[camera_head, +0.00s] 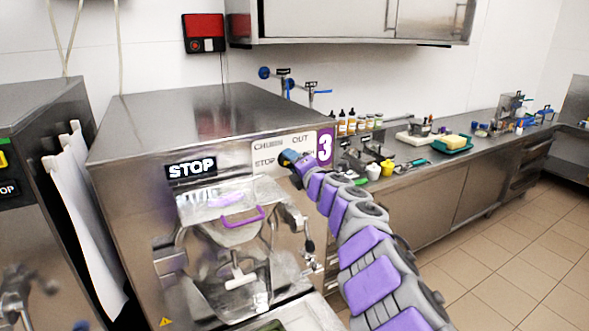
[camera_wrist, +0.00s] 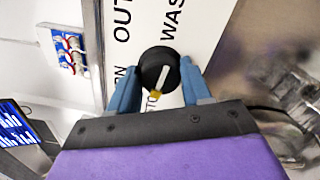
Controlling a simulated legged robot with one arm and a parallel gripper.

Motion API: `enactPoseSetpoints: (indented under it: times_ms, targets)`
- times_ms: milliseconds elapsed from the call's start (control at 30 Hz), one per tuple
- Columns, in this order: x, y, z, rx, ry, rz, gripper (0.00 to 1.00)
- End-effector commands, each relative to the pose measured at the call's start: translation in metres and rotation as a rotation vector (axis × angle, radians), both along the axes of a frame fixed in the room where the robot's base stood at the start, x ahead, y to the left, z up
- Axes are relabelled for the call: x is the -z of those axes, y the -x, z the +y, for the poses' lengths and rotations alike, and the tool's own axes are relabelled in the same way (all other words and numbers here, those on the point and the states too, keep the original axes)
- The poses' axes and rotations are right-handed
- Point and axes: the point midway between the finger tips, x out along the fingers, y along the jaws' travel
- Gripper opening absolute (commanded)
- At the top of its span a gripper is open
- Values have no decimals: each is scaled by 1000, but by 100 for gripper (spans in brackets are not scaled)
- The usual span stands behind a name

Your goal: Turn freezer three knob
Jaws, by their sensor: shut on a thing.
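Freezer three (camera_head: 210,130) is the steel machine in the middle of the head view, with a purple "3" label (camera_head: 325,148) on its front panel. In the wrist view its round black knob (camera_wrist: 152,62) has a white pointer line with a yellow end, which lies near the partly hidden STOP lettering. My gripper (camera_wrist: 159,73) has one blue finger on each side of the knob and is shut on it. In the head view my gripper (camera_head: 290,158) is at the label panel (camera_head: 268,153), and the knob is hidden behind it.
A purple handle (camera_head: 242,217) and metal fittings stick out below the panel. Another machine (camera_head: 35,150) stands at the left. A counter (camera_head: 440,160) with bottles and small containers runs to the right. Tiled floor (camera_head: 510,240) is clear at the right.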

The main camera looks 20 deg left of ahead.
Motion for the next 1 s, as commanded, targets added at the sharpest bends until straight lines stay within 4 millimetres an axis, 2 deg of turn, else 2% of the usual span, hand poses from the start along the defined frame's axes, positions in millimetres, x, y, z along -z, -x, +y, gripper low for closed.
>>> enactPoseSetpoints:
  times_ms: [300,867,900,1000]
  targets:
    - [2,0,1,-1,80,-91,18]
    - [3,-1,1,-1,99,-109,18]
    - [3,0,1,-2,100,-108,52]
    - [3,0,1,-2,98,-108,62]
